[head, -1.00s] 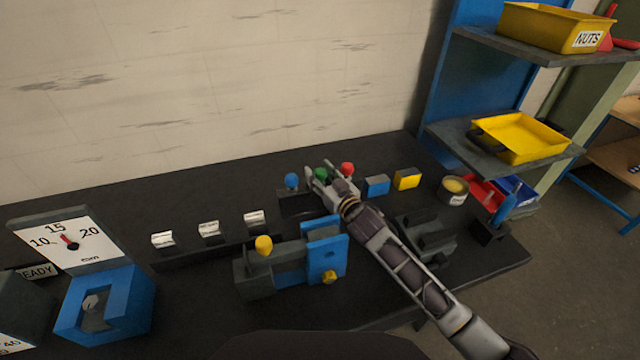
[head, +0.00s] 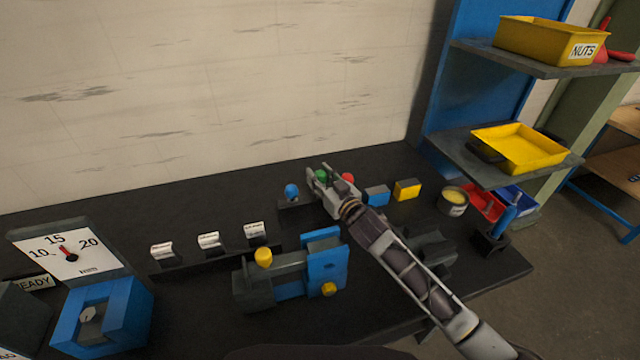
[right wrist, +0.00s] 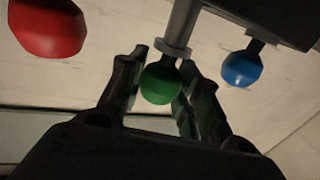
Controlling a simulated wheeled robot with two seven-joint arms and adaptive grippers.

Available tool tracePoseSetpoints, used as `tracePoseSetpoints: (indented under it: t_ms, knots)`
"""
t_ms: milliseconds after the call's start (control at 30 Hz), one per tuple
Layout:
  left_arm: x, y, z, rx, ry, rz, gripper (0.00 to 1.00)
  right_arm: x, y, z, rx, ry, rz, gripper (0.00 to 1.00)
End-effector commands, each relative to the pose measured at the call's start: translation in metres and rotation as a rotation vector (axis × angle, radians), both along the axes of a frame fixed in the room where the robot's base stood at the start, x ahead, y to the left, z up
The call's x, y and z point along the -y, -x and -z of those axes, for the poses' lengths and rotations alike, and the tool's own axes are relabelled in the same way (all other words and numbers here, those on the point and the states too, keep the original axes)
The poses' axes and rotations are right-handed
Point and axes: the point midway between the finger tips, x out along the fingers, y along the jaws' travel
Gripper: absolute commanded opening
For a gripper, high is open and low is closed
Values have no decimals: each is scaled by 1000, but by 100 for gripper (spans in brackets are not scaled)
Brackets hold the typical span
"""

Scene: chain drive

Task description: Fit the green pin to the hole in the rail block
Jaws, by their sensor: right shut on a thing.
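The green pin has a round green knob (head: 321,176), and in the right wrist view its knob (right wrist: 161,82) shows with a collar and a grey shaft. My right gripper (head: 323,182) is shut on the green pin, with a finger on each side of the knob in the right wrist view (right wrist: 160,85). Much of the grey shaft shows; its far end is out of frame. I cannot tell for sure which fixture is the rail block; a grey slotted block (head: 438,246) lies partly behind my right arm, its hole not visible. My left gripper is not in view.
A blue-knobbed pin (head: 291,191) and a red-knobbed pin (head: 347,178) stand close on either side. A grey and blue fixture with yellow knobs (head: 325,262) is in front. Blue (head: 377,196) and yellow (head: 407,190) blocks and a tin (head: 453,200) are to the right.

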Motion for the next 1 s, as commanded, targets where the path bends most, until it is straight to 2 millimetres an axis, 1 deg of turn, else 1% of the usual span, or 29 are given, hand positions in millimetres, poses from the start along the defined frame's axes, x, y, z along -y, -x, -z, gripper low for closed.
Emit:
tracePoseSetpoints:
  t_ms: [33, 233, 500, 600, 700, 800, 1000]
  knots:
    - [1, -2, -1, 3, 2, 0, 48, 0, 0, -12, 7, -2, -1, 0]
    - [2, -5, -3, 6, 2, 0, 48, 0, 0, -50, 8, -1, -2, 0]
    - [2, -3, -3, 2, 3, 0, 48, -1, 1, -103, 7, -2, -2, 0]
    - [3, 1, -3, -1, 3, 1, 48, -1, 0, -119, 6, -2, -1, 0]
    - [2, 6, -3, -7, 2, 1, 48, -1, 0, -132, 5, -2, -2, 0]
    - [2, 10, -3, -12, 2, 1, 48, 0, 0, -141, 5, -2, -1, 0]
    - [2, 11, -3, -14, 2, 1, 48, 0, 0, -149, 3, -2, -1, 0]
